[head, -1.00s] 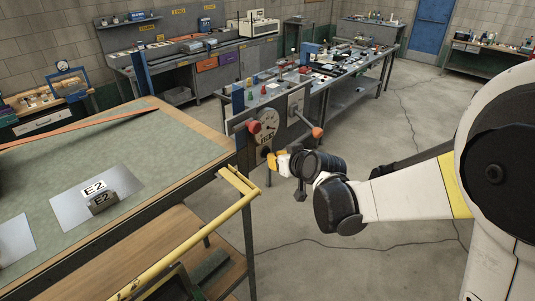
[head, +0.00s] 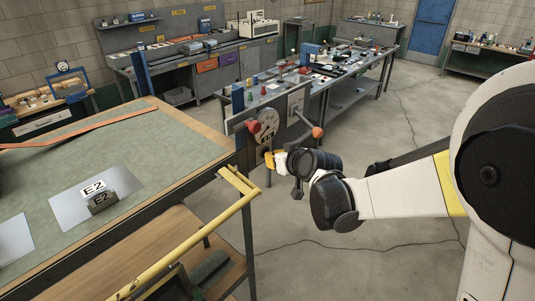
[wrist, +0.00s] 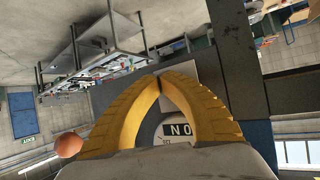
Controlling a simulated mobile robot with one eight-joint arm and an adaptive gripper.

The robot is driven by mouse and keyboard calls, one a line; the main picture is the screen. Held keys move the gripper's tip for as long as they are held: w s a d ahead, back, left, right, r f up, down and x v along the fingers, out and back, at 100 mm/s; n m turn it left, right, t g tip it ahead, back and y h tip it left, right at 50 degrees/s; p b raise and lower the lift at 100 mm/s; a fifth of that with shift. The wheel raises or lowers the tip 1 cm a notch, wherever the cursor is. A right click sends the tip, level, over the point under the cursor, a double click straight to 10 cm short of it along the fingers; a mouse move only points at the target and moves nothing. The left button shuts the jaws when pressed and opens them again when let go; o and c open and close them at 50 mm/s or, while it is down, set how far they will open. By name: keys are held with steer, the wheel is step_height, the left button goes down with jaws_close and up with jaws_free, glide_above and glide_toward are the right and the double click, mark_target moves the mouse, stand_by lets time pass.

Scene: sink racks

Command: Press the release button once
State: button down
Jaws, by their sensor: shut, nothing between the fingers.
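A grey upright panel at the near end of the far bench carries a round pale dial (head: 266,121), a red knob (head: 253,127) and a lever with an orange ball (head: 318,132). I cannot tell for sure which part is the release button. My gripper (head: 269,159) is shut and empty, with its yellow fingers just below the dial in the head view. In the wrist view my gripper (wrist: 160,80) has its fingertips together in front of the dial (wrist: 180,130), which they partly hide. The orange ball (wrist: 69,145) is at lower left there. Contact with the panel cannot be told.
A green-topped table (head: 150,150) with a yellow rail (head: 200,234) and an E2 plate stands at left, close to my gripper. A long bench (head: 345,70) crowded with parts lies behind the panel. The floor at right is open.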

steer(key=shift+s+d, duration=0.5)
steer(key=shift+d, duration=0.2)
steer(key=shift+s+d+b, duration=0.2)
steer(key=shift+s+d, duration=0.6)
steer(key=shift+d, duration=0.2)
steer(key=shift+s+d+b, duration=0.2)
steer(key=shift+s+d, duration=0.55)
steer(key=shift+d, duration=0.2)
steer(key=shift+f, duration=0.15)
